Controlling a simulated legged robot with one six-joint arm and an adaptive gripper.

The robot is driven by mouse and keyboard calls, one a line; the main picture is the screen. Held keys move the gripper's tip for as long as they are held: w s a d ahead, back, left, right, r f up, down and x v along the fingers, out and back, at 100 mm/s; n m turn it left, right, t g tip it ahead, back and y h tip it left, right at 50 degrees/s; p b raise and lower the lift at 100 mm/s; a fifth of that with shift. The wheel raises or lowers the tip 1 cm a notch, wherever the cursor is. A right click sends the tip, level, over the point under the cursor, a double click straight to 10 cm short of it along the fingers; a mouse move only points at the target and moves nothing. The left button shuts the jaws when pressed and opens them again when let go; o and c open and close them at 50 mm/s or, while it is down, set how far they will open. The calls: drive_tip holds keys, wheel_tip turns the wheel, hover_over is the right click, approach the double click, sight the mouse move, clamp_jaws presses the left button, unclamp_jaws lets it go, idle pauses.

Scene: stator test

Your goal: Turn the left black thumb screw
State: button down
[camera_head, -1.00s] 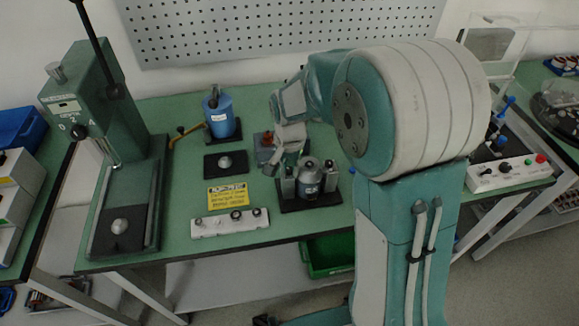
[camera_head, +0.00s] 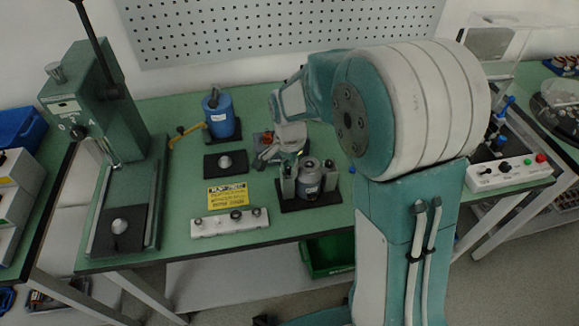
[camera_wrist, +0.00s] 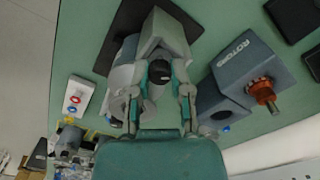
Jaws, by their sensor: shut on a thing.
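The left black thumb screw (camera_wrist: 158,73) shows in the wrist view as a dark round knob by a light grey clamp block (camera_wrist: 168,32). My gripper (camera_wrist: 159,82) has its fingers on either side of the knob and is shut on it. In the head view my gripper (camera_head: 287,166) is down at the left side of the fixture (camera_head: 297,207), above the left block (camera_head: 288,187); the left screw is hidden there. A metal cylinder (camera_head: 310,173) stands between the left block and the right block (camera_head: 331,178).
A blue-grey box marked ROTORS (camera_wrist: 243,62) with an orange-copper part (camera_wrist: 262,92) stands close beside my gripper. A yellow sign (camera_head: 228,194), a white strip with knobs (camera_head: 230,223) and a blue cylinder (camera_head: 220,118) are to the left. A green press (camera_head: 92,100) stands far left.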

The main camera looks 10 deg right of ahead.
sight(289, 168)
drive_tip(key=c, duration=0.5)
unclamp_jaws()
drive_tip(key=shift+s+f, duration=0.1)
drive_tip(key=shift+c, duration=0.2)
wheel_tip(289, 168, up, 12)
drive_tip(key=shift+a, duration=0.1)
drive_tip(key=s+d+r+n+t, duration=0.2)
drive_tip(key=s+n, duration=0.3)
drive_tip(key=s, duration=0.5)
drive_tip(key=s+d+r+n+t, duration=0.3)
drive_tip(key=s+n, duration=0.2)
drive_tip(key=s, duration=0.5)
drive_tip(key=shift+s+t, duration=0.3)
drive_tip(key=shift+s, duration=0.05)
